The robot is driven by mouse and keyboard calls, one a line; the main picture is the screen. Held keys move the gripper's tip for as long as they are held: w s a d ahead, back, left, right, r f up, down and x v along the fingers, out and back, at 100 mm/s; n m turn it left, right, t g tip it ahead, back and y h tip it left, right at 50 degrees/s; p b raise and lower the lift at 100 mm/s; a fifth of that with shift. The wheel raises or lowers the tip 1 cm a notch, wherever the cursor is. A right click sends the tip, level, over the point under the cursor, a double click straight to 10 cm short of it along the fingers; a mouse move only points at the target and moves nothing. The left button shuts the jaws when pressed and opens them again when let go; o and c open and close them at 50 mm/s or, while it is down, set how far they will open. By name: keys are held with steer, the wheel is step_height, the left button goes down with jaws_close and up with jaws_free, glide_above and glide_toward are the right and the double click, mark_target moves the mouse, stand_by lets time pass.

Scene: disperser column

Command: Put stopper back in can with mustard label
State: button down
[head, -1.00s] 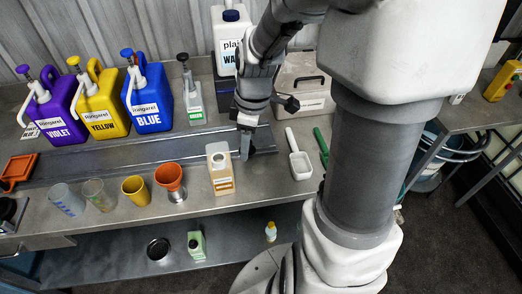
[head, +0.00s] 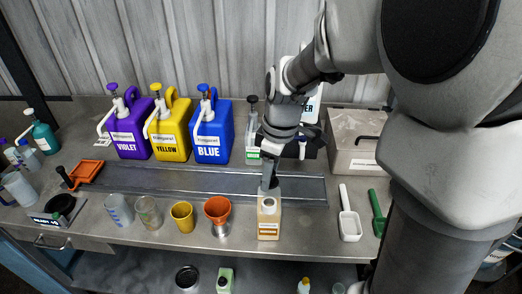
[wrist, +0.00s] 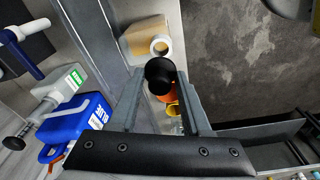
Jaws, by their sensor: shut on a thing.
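The can with the mustard label (head: 268,228) is a squarish cream container standing upright near the front edge of the steel bench. Its round white mouth (wrist: 161,46) is open in the wrist view. My gripper (head: 268,190) points down just behind and above the can's mouth in the head view. In the wrist view my gripper (wrist: 162,84) is shut on a black round stopper (wrist: 160,70). The stopper appears just beside the mouth, overlapping its edge in the picture; I cannot tell whether they touch. The stopper is not clearly visible in the head view.
An orange funnel (head: 217,208) and a yellow cup (head: 182,216) stand left of the can. A white scoop (head: 349,225) lies to the right. Violet, yellow and blue (head: 212,130) pump jugs and a green-labelled can (head: 252,147) stand behind the bench's recessed strip.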

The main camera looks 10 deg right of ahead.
steer(key=shift+f+b, duration=2)
steer(key=shift+f, duration=0.85)
steer(key=shift+f+b, duration=0.7)
steer(key=shift+b, duration=0.1)
stand_by(0.4)
steer(key=shift+c, duration=1.4)
jaws_free()
steer(key=shift+o, duration=0.4)
steer(key=shift+o, duration=1)
steer(key=shift+r, duration=0.15)
steer(key=shift+r+p, duration=2.65)
steer(key=shift+r, duration=0.75)
